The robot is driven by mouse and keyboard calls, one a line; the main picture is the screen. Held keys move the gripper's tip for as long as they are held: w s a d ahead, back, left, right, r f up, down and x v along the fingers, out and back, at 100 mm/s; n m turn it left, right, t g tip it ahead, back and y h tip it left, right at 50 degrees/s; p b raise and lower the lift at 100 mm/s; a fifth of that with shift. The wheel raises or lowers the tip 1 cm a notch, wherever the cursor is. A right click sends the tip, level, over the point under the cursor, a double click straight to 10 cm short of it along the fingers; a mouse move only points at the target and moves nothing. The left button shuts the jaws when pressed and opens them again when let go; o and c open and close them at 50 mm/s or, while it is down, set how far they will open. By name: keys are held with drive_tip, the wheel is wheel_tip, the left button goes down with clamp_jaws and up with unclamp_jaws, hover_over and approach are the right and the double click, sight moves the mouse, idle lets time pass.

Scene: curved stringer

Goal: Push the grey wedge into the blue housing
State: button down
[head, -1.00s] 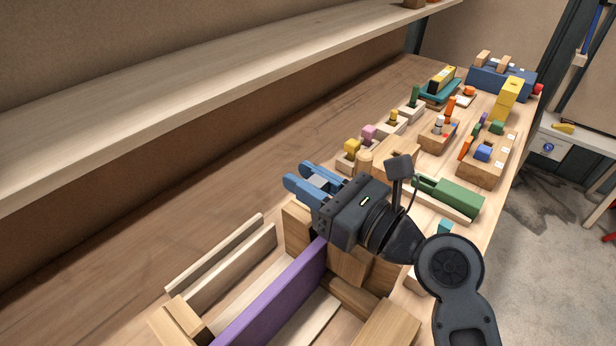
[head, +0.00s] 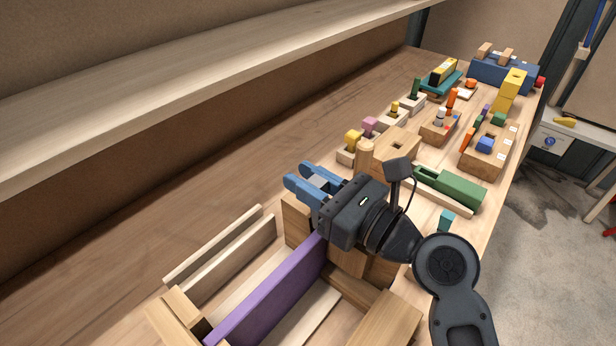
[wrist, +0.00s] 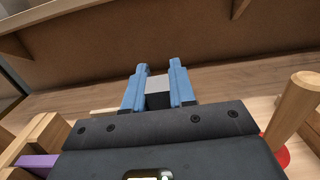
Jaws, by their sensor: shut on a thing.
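My gripper (head: 305,178) has blue fingers and is raised above the bench at the far end of the purple board. It is shut on the grey wedge (wrist: 158,83), a small block with a light grey top and a darker near face. The wedge also shows between the fingers in the head view (head: 318,181). A large blue body (head: 505,75) with wooden blocks on top stands at the far right end of the bench. It may be the blue housing, but I cannot tell for sure. It is well apart from my gripper.
A purple board (head: 270,290) stands in a wooden frame below the gripper. A wooden block with a hole (head: 397,146), a green piece (head: 450,187) and several small coloured fixtures lie to the right. A long shelf (head: 200,90) overhangs the back. Bare bench lies along the back.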

drive_tip(key=shift+f, duration=0.5)
drive_tip(key=c, duration=0.8)
unclamp_jaws()
drive_tip(key=shift+c, duration=0.2)
drive_tip(key=shift+d, duration=0.15)
drive_tip(key=b+v, duration=0.1)
drive_tip(key=v, duration=0.6)
drive_tip(key=shift+s+d+b, duration=0.2)
drive_tip(key=shift+s+b, duration=0.05)
drive_tip(key=shift+b, duration=0.1)
drive_tip(key=shift+f, duration=0.1)
